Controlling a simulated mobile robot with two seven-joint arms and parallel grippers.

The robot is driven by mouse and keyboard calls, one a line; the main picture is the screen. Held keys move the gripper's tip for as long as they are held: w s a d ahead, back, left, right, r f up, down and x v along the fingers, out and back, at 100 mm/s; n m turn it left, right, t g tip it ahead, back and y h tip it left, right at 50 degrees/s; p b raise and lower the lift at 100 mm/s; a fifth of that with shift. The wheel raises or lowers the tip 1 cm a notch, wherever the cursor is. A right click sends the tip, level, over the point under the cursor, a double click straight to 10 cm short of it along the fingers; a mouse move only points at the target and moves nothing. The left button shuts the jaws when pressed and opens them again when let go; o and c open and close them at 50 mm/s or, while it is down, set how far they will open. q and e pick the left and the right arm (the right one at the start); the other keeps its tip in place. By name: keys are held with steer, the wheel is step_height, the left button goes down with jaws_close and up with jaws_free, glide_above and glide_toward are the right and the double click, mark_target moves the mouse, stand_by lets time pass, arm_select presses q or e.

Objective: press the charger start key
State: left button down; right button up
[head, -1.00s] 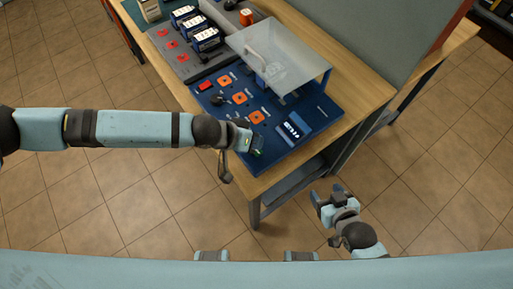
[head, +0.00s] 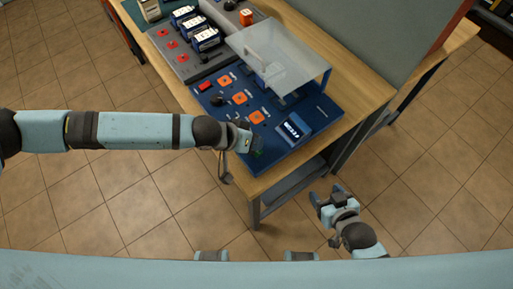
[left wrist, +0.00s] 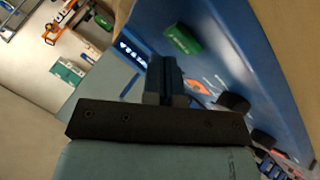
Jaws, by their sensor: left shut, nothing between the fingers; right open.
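The blue charger panel (head: 318,108) lies on the wooden bench. A green key (head: 257,153) is at its near left corner, partly hidden by my left gripper in the head view. In the left wrist view the green key (left wrist: 183,39) shows clearly as a block on the blue surface, just beyond the fingertips. The task's start key is not legibly labelled. My left gripper (head: 250,143) is shut and empty, close beside the green key; I cannot tell whether they touch. Its closed fingers show in the left wrist view (left wrist: 165,75). My right gripper (head: 330,198) is open and empty, off the bench.
The panel carries a red key (head: 204,86), orange-backed controls (head: 257,117), a black knob (head: 217,101) and a lit display (head: 293,129). A clear cover (head: 275,50) stands over its far part. Batteries (head: 205,39) sit on a grey charger behind. Floor in front is clear.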

arm_select(q)
steer(key=shift+f, duration=0.25)
steer(key=shift+f, duration=0.35)
stand_by(0.7)
steer(key=shift+r+p, duration=0.8)
steer(key=shift+p, duration=0.15)
step_height(320, 180, up, 4)
steer(key=p, duration=0.4)
steer(key=shift+r+p, duration=0.5)
steer(key=shift+r, duration=0.05)
